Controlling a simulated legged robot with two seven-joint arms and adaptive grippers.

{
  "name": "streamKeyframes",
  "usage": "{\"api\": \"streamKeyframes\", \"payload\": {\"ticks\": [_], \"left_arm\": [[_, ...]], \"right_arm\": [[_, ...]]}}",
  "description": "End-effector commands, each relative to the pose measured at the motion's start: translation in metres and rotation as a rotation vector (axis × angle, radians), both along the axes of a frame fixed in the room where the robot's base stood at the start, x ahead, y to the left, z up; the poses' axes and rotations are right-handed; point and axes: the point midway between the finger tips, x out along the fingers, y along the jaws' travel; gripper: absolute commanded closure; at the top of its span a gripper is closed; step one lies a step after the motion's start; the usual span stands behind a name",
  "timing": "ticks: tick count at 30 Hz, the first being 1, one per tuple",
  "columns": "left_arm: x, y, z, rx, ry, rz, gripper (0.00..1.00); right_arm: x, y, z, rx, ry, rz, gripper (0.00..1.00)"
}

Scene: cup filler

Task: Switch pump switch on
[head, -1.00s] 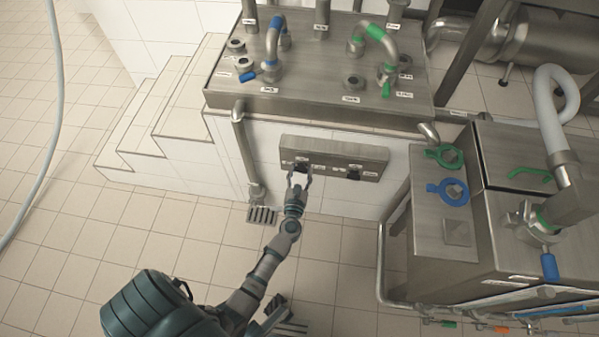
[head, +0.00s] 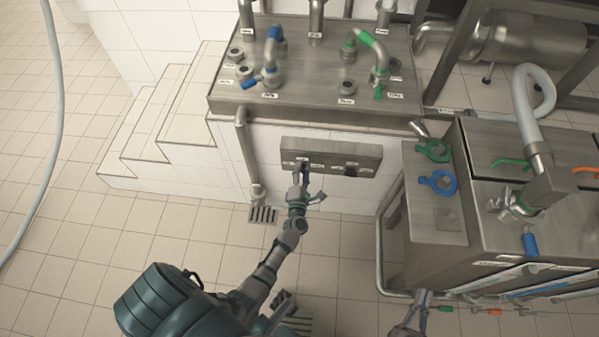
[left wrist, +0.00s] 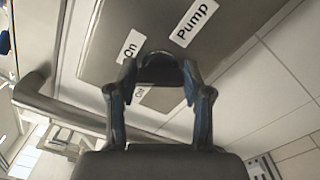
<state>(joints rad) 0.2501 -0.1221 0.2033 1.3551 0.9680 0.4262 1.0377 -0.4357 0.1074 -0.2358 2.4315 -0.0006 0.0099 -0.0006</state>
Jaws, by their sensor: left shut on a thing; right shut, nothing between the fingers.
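A grey metal switch panel (head: 366,153) is on the low white tiled wall. My left gripper (head: 304,170) is at the panel's left switch, its arm coming up from below. In the left wrist view, the dark pump switch (left wrist: 160,68) sits between the fingertips of my left gripper (left wrist: 158,72), which is shut on it. Labels "Pump" (left wrist: 195,22), "On" (left wrist: 130,46) and "Off" (left wrist: 140,93) surround the switch. The gripper partly hides the switch, so I cannot tell its setting. My right gripper (head: 424,295) is shut and empty at the bottom edge.
A second dark switch (head: 351,170) is on the panel's right. A steel manifold with pipes (head: 310,85) stands above. A steel machine (head: 485,205) with green and blue handles stands to the right. Tiled steps (head: 165,130) and open floor are on the left.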

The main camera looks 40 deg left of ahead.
Motion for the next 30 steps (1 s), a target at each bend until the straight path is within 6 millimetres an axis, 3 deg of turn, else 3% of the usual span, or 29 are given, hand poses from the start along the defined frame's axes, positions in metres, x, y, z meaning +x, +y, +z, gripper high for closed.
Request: {"api": "streamKeyframes", "payload": {"ticks": [15,30], "left_arm": [[-0.002,-0.004,-0.007,0.343,0.226,-0.007,0.85],[-0.002,-0.004,-0.011,0.455,0.298,-0.009,0.85]], "right_arm": [[-0.001,-0.006,-0.042,-0.091,0.302,-0.002,1.00],[-0.006,-0.009,-0.059,-0.119,0.402,-0.003,1.00]]}}
